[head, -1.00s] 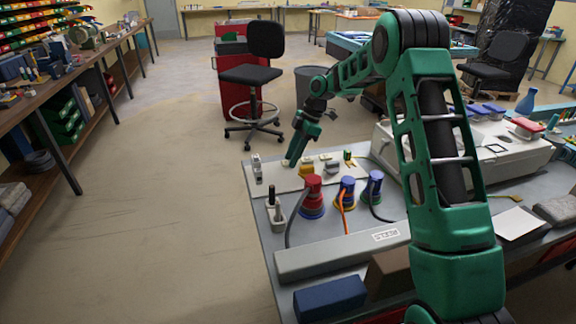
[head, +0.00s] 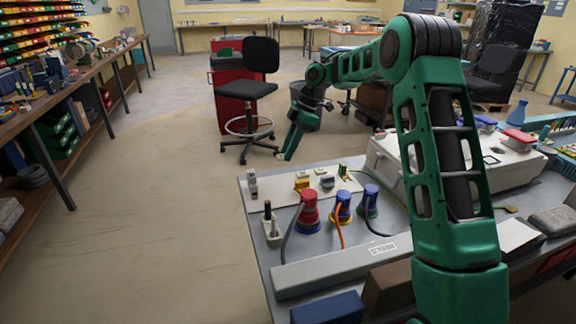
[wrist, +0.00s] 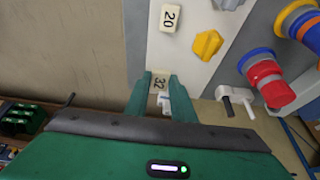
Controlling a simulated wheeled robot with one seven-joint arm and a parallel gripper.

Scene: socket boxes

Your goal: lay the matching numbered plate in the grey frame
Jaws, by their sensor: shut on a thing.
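In the head view my gripper (head: 284,156) hangs at the far left corner of the bench; the held plate cannot be made out there.
A yellow block (wrist: 207,44), a red plug (head: 308,208) and two blue plugs (head: 369,200) stand on the bench near the board. A grey channel (head: 340,267) crosses the front. Floor left of the bench is clear.

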